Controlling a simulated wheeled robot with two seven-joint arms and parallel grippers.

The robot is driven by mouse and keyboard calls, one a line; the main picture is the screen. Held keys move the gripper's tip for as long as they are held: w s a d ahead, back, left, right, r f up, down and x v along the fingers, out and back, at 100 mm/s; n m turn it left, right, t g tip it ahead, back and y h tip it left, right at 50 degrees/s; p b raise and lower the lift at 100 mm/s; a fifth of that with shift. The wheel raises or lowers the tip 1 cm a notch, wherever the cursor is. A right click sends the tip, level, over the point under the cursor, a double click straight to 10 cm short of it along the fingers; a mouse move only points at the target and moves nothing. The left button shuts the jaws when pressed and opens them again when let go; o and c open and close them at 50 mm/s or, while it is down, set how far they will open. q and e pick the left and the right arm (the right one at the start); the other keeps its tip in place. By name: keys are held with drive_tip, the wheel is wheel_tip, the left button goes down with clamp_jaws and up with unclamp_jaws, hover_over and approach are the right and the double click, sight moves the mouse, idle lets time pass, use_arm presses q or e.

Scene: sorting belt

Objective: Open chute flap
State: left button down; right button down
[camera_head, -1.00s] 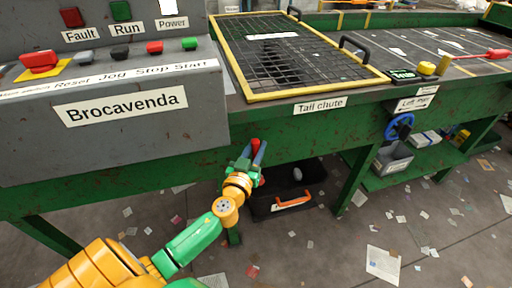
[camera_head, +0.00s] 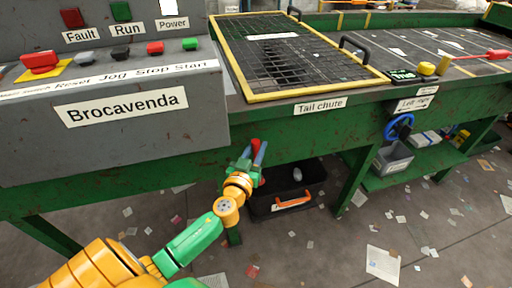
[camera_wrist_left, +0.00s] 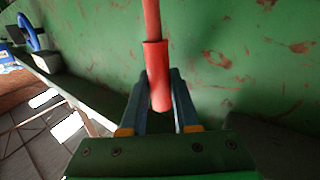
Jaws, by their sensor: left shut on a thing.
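My left gripper (camera_head: 256,153) is in front of the green side of the belt frame, below the "Tail chute" label (camera_head: 320,105). It is shut on a red handle (camera_head: 255,145). In the left wrist view the red handle (camera_wrist_left: 157,75) is a rod with a thicker grip, and its lower end sits between the two fingers of the gripper (camera_wrist_left: 160,95). The chute flap itself cannot be made out behind the handle and gripper. My right gripper is not in view.
A grey control box (camera_head: 110,110) with coloured buttons stands at the left. A yellow-edged mesh guard (camera_head: 285,60) covers the belt top. A black bin (camera_head: 285,207) with an orange handle is on the floor under the frame. A blue handwheel (camera_head: 399,127) is further right.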

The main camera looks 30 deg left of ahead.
use_arm(q)
drive_tip(key=shift+w+d+r+m+g+p, duration=0.2)
drive_tip(key=shift+w+d+m+g+p, duration=0.1)
drive_tip(key=shift+w+d+m+p, duration=0.25)
drive_tip(key=w+d+f+m+g+p, duration=0.2)
drive_tip(key=w+d+f+m+g, duration=0.1)
drive_tip(key=w+d+m+g, duration=0.1)
drive_tip(key=shift+w+d+f+m, duration=0.2)
drive_tip(key=shift+w+d+m, duration=0.15)
drive_tip(key=shift+w+d, duration=0.75)
drive_tip(key=shift+w+a, duration=0.2)
drive_tip(key=shift+a, duration=0.1)
drive_tip(key=c, duration=0.7)
unclamp_jaws()
drive_tip(key=shift+w+d+f, duration=0.1)
drive_tip(key=shift+o, duration=0.2)
drive_tip(key=p+v, duration=0.2)
drive_tip(key=v, duration=0.5)
